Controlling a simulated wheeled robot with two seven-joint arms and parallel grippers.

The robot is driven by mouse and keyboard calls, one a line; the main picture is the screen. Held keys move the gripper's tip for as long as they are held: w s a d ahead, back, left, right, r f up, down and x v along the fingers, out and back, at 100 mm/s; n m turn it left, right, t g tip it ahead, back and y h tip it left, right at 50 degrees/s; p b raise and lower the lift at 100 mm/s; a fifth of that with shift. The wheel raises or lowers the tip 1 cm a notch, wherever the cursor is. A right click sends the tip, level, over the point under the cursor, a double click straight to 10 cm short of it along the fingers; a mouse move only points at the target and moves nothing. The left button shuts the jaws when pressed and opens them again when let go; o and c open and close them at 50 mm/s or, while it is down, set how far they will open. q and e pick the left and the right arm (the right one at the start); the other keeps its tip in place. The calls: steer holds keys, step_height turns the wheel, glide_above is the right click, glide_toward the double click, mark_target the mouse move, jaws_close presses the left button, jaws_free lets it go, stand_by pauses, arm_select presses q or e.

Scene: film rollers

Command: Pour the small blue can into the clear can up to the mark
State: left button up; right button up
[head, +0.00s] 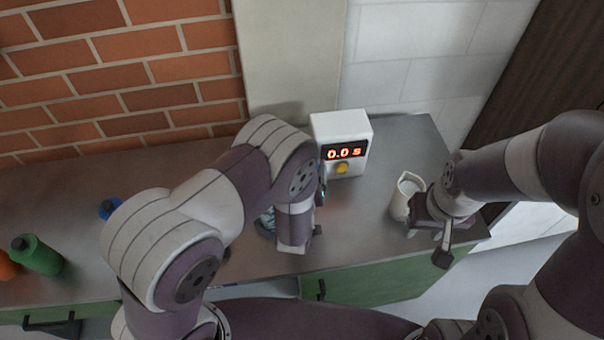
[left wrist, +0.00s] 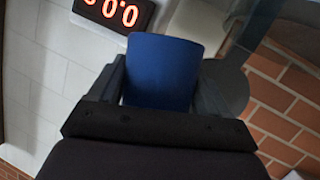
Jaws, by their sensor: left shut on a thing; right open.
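A small blue can (left wrist: 162,60) is between the fingers of my left gripper (left wrist: 162,80), which is shut on it in the left wrist view. In the head view my left arm hides most of that gripper and the can. A glassy, pale blue-grey thing (head: 267,221) shows partly behind my left forearm; it may be the clear can, but its mark and contents cannot be seen. A see-through edge (left wrist: 247,28) also shows at the upper right of the left wrist view. My right gripper (head: 430,236) is open and empty beside a white jug.
A white timer box (head: 341,130) reading 0.0 s stands at the back of the grey counter (head: 385,250). The white jug (head: 404,195) stands at the right. A green bottle (head: 38,256), an orange thing (head: 7,267) and a blue-topped thing (head: 108,207) are at the left.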

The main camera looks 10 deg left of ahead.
arm_select(q)
steer(key=shift+w+d+r+n+t+h+b, duration=0.25)
steer(key=shift+d+r+n+t+b, duration=0.2)
steer(key=shift+r+n, duration=0.25)
steer(key=shift+w+d+r+n+t+h+b, duration=0.15)
steer(key=shift+d+r+n+t+h+b, duration=0.25)
steer(key=shift+d+r+n, duration=0.25)
steer(key=shift+a, duration=0.15)
steer(key=shift+d+r+n+b, duration=0.2)
steer(key=shift+r+n+b, duration=0.1)
steer(key=shift+n, duration=0.15)
stand_by(0.3)
steer(key=shift+w+d+r+n+t+b, duration=0.15)
steer(key=shift+d+r+n+t+b, duration=0.1)
steer(key=shift+r+n+t+b, duration=0.5)
stand_by(3.0)
steer(key=shift+f+n+b, duration=0.25)
steer(key=shift+f+b, duration=0.45)
steer(key=shift+b, duration=0.2)
stand_by(1.1)
